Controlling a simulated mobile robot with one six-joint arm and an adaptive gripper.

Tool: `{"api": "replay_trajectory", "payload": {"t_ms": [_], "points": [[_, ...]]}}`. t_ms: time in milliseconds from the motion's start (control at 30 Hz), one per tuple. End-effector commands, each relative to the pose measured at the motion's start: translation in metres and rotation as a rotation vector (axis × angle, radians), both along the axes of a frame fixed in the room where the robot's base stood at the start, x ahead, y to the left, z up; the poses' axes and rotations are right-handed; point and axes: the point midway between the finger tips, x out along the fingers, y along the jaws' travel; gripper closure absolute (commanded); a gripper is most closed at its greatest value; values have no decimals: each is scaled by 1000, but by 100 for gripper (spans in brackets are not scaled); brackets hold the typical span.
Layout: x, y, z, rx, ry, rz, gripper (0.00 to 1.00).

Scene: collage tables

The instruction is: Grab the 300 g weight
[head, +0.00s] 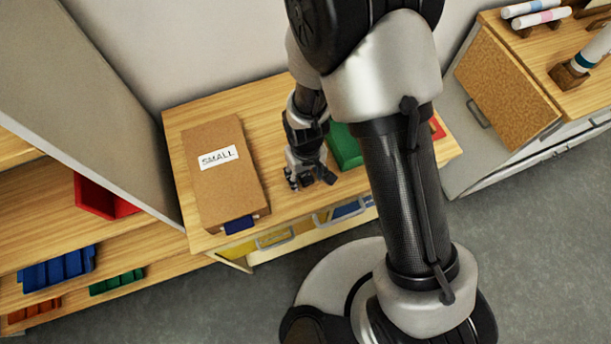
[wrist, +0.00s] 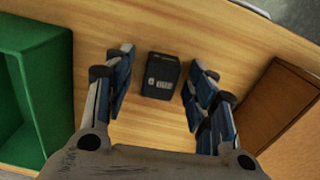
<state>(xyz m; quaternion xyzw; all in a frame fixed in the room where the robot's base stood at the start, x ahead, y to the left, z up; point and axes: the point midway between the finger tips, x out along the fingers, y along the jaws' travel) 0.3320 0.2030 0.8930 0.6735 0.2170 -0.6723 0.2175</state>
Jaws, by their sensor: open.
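A small black block with pale markings (wrist: 160,76) lies on the wooden table in the wrist view; it looks like the weight, but its label is too small to read. My gripper (wrist: 156,92) is open, with one finger to each side of the block. The fingers appear apart from it, and I cannot tell how high they are above the table. In the head view my gripper (head: 312,178) is over the table between the cardboard box and the green bin, and the block cannot be made out there.
A cardboard box marked SMALL (head: 222,188) stands left of my gripper on the wooden table (head: 262,118). A green bin (head: 344,146) stands close on the right, partly hidden by my arm. Shelves with coloured bins (head: 58,270) are at the left. A cork-faced panel (head: 500,82) is at the right.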

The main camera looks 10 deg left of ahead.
Motion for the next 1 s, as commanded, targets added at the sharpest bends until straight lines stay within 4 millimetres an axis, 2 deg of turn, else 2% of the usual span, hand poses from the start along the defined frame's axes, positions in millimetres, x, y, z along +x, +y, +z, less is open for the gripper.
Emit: {"api": "replay_trajectory", "payload": {"t_ms": [133,900,1000], "points": [[0,0,1,0,0,0,49],[0,0,1,-1,1,0,100],[0,0,1,0,0,0,100]]}}
